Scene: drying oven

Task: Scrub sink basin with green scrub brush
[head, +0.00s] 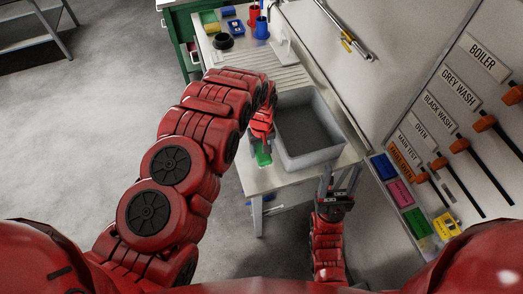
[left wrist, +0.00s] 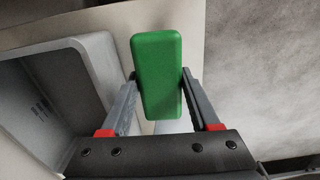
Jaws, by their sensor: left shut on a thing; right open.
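The green scrub brush (head: 263,158) shows as a green block at the near left of the sink. In the left wrist view the brush (left wrist: 157,75) sits between the two fingers of my left gripper (left wrist: 160,95), which is shut on it. The left gripper (head: 264,146) is outside the grey sink basin (head: 312,160), beside its left wall and above the counter edge. The basin's rim also shows in the left wrist view (left wrist: 95,65). The basin looks empty inside. My right gripper (head: 338,182) is open and empty near the basin's near right corner. The brush's underside is hidden.
The counter (head: 262,182) has a ribbed drainboard behind the sink. Blue and red cups (head: 262,28), a dark bowl (head: 222,41) and sponges stand at its far end. Open floor lies left.

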